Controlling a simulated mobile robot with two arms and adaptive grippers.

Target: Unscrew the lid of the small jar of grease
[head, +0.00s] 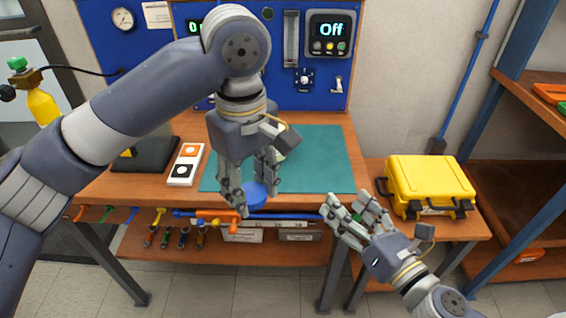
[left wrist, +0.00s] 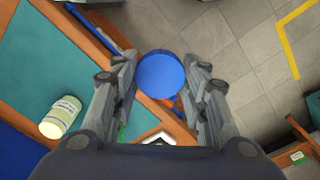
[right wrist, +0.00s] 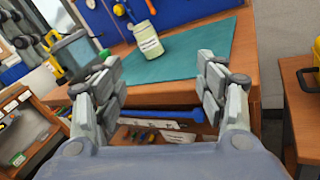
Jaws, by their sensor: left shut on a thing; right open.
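My left gripper (head: 250,190) is shut on a round blue lid (left wrist: 163,73). It holds the lid near the front edge of the bench, apart from the jar. The small jar of grease (right wrist: 149,40), pale yellow with a white label, stands on the teal mat (head: 325,160) with no blue lid on it. The jar also shows in the left wrist view (left wrist: 61,117); in the head view it is mostly hidden behind my left gripper. My right gripper (head: 355,207) is open and empty, in front of the bench's right front corner.
A yellow case (head: 430,182) sits on the lower side table at right. A black and white box with an orange socket (head: 186,165) lies left of the mat. A shelf with tools and a blue bar (right wrist: 165,112) runs below the benchtop. The mat's right part is clear.

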